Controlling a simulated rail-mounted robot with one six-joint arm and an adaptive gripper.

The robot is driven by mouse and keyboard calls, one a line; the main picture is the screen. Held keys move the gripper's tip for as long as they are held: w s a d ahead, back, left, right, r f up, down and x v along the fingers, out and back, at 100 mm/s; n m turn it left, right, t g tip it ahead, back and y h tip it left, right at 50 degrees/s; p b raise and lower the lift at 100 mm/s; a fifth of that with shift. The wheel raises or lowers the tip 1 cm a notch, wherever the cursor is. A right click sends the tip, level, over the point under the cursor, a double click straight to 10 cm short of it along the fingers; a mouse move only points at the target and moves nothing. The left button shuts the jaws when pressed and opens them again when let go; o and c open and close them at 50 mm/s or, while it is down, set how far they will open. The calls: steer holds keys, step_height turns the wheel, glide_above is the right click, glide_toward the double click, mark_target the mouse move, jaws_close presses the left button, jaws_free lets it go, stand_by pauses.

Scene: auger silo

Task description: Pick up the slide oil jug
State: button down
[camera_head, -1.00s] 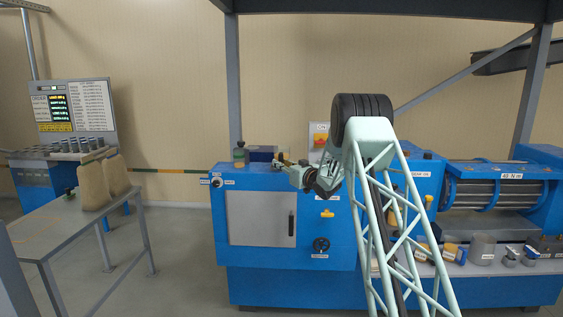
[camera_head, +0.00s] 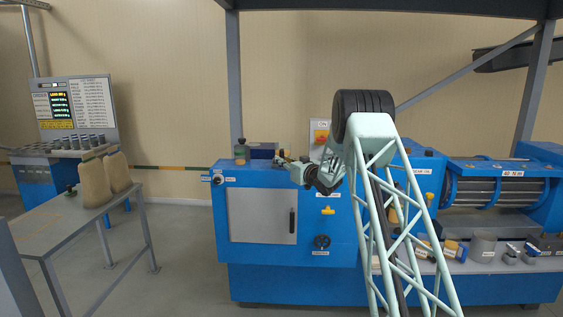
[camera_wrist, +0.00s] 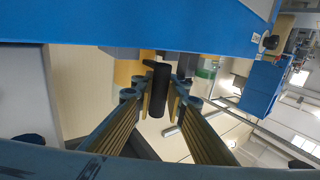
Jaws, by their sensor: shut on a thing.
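My gripper (camera_head: 281,157) is over the top of the blue machine, at its back edge near the dark blue box. In the wrist view my gripper (camera_wrist: 160,95) has its two ribbed fingers closed on a black, round-ended bar. The bar looks like the handle of the slide oil jug (camera_wrist: 157,90). The jug's body is not clearly shown; an amber patch lies behind the fingers to the left. In the head view the held thing is too small to tell from the gripper.
A green bottle (camera_head: 240,152) and a dark blue box (camera_head: 263,151) stand on the blue machine (camera_head: 337,222), left of my gripper. A grey table (camera_head: 60,232) with tan sacks (camera_head: 95,184) is at the left. Open floor lies between table and machine.

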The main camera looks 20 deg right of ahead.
mark_target(283, 153)
steer(key=shift+r, duration=0.3)
steer(key=shift+r+p, duration=0.35)
steer(key=shift+r, duration=1)
steer(key=shift+s, duration=0.15)
steer(key=s+a+r, duration=0.1)
steer(key=s, duration=1.4)
steer(key=shift+a+r+p, duration=0.15)
steer(key=shift+r+p, duration=0.1)
steer(key=shift+p, duration=0.2)
steer(key=shift+s, duration=0.3)
steer(key=shift+w+a+r, duration=0.1)
steer(key=shift+a, duration=0.05)
